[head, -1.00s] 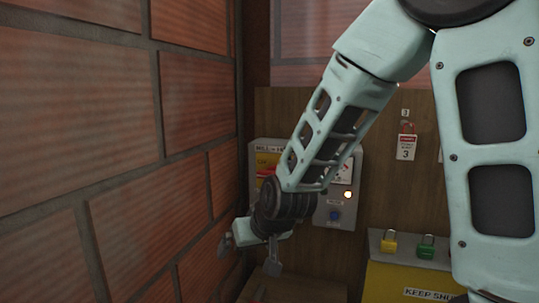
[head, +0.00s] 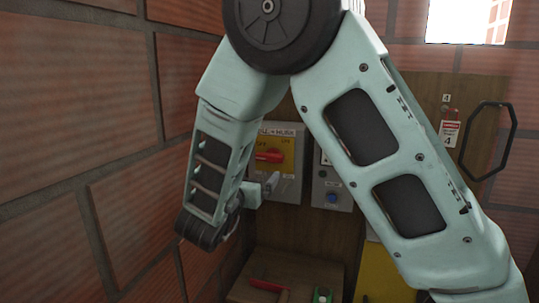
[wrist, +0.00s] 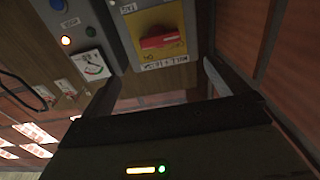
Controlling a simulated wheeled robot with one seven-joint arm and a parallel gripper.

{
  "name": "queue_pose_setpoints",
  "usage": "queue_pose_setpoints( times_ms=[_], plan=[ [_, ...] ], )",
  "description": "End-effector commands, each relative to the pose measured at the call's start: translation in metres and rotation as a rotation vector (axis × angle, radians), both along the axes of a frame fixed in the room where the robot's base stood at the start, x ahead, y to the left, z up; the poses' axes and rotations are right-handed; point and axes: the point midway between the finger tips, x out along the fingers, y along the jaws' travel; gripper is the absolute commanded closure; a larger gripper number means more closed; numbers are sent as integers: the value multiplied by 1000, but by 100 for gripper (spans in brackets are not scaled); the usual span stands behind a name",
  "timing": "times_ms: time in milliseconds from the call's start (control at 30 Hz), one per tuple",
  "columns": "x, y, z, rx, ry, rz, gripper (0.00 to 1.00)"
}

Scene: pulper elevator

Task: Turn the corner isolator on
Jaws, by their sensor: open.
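The corner isolator is a red rotary handle (head: 270,156) on a yellow plate, on a grey box (head: 289,188) by the brick corner. Its handle lies roughly level across the plate. In the wrist view the red handle (wrist: 160,41) is seen upside down, beyond the fingers and near the top. My gripper (head: 265,189) is in front of the box, just below the handle, partly hidden by my forearm. In the wrist view my gripper (wrist: 160,85) has its fingers wide apart with nothing between them. I see no contact with the handle.
A brick wall (head: 80,130) stands close on the left. A wooden ledge (head: 290,265) with a red item (head: 268,285) is below. A yellow box (head: 375,270) is lower right.

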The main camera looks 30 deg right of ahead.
Motion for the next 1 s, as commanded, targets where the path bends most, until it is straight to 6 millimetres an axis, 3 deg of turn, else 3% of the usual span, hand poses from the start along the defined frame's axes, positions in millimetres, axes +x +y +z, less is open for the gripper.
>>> queue_pose_setpoints(
  times_ms=[600, 1000],
  plan=[
    [76, -99, 4, 1, 2, -1, 2],
    [93, -119, 0, 3, 1, 2, 2]
  ],
)
